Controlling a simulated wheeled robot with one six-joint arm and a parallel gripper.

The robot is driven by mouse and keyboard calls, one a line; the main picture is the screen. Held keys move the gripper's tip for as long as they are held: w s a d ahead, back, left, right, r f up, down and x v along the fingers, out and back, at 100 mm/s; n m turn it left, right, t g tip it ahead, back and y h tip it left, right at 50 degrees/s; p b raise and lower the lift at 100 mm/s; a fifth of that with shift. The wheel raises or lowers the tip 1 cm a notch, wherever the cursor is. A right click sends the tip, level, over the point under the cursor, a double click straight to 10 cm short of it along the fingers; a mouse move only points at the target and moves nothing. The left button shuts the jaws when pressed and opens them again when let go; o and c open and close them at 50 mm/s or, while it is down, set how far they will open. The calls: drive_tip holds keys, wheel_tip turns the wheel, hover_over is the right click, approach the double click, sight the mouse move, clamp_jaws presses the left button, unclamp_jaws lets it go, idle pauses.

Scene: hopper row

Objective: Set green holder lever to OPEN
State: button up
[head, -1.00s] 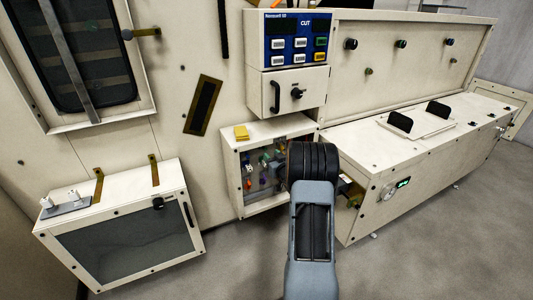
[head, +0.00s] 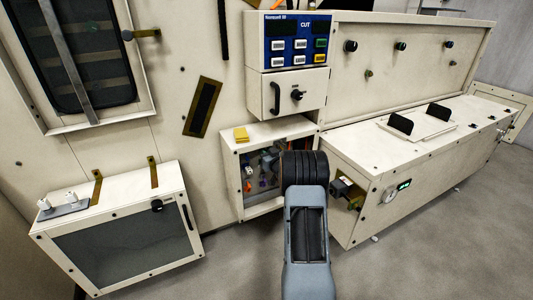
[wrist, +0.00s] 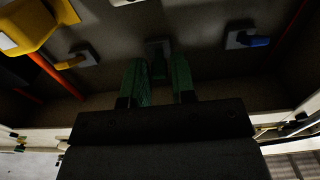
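In the wrist view my gripper (wrist: 160,84) has two dark green-tinted fingers pointing into a dim box, with a clear gap between them. Straight ahead, in line with that gap, is a small dark green lever on a grey plate (wrist: 158,47), mostly in shadow. I cannot tell whether the fingers touch it, nor read its setting. In the head view the open-fronted box (head: 232,178) stands low at the wall's middle. My arm covers its right part and hides the fingertips and the green lever there.
In the wrist view a large yellow part (wrist: 28,22) and a small yellow lever (wrist: 82,57) sit left, a blue lever (wrist: 252,40) right. An orange-red rod (wrist: 55,76) runs at the left. In the head view a long cream cabinet (head: 365,215) stands close right of my arm.

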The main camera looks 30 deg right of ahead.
clamp_jaws()
drive_tip(key=shift+r+g+p, duration=0.3)
drive_tip(key=shift+r+p, duration=0.15)
drive_tip(key=shift+p, duration=0.5)
drive_tip(key=shift+w+g+p, duration=0.1)
drive_tip(key=shift+g+p, duration=0.2)
drive_tip(key=shift+p, duration=0.35)
drive_tip(key=shift+f, duration=0.15)
drive_tip(key=shift+o, duration=1.8)
unclamp_jaws()
drive_tip(key=s+a+r+p, duration=0.1)
drive_tip(key=s+p, duration=0.1)
drive_tip(key=s, duration=1.1)
drive_tip(key=shift+s+a+r+p, duration=0.3)
drive_tip(key=shift+a, duration=0.1)
